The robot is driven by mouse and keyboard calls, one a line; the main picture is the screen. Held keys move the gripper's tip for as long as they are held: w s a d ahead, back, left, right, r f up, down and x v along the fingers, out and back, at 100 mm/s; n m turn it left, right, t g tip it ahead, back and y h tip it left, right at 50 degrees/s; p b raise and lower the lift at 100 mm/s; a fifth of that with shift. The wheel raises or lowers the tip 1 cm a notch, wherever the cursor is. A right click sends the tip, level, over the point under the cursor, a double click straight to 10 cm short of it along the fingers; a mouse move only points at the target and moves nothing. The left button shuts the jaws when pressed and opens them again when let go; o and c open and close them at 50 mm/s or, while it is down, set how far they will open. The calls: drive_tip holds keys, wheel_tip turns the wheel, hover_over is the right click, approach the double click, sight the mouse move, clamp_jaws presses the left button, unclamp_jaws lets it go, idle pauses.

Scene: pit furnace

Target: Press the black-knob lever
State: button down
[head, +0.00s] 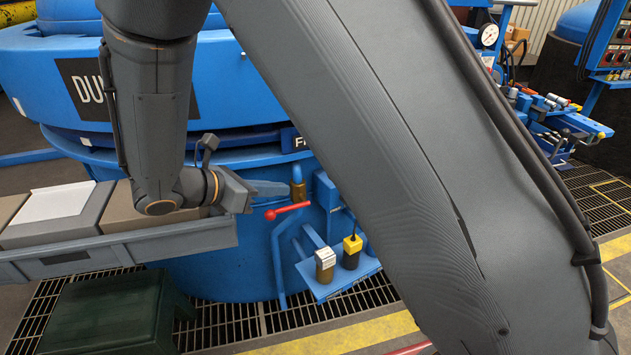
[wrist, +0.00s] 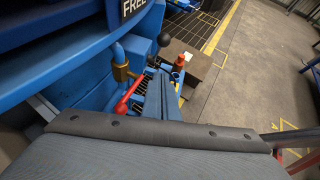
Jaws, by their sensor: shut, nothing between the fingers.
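A lever with a round black knob (wrist: 164,40) stands up beyond my fingertips in the wrist view. I cannot make it out in the head view, where my arm covers part of the panel. My gripper (head: 286,188) is shut and empty, its fingers pointing right in front of the blue furnace body. In the wrist view my gripper (wrist: 163,74) reaches toward the knob, which appears just above the fingertips. I cannot tell the exact gap, but no contact shows. A red-handled lever (head: 287,211) lies just below the fingers; it also shows in the wrist view (wrist: 128,97).
A brass fitting (head: 297,185) on a blue pipe is close behind the fingers. A grey trough (head: 120,250) is at left, above a dark green stool (head: 110,312).

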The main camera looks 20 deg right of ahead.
drive_tip(key=d+r+x, duration=0.1)
drive_tip(key=r+x, duration=0.1)
drive_tip(key=x, duration=1.1)
drive_tip(key=shift+w+r, duration=0.2)
drive_tip(key=shift+w, duration=0.1)
drive_tip(key=shift+w+r, duration=0.1)
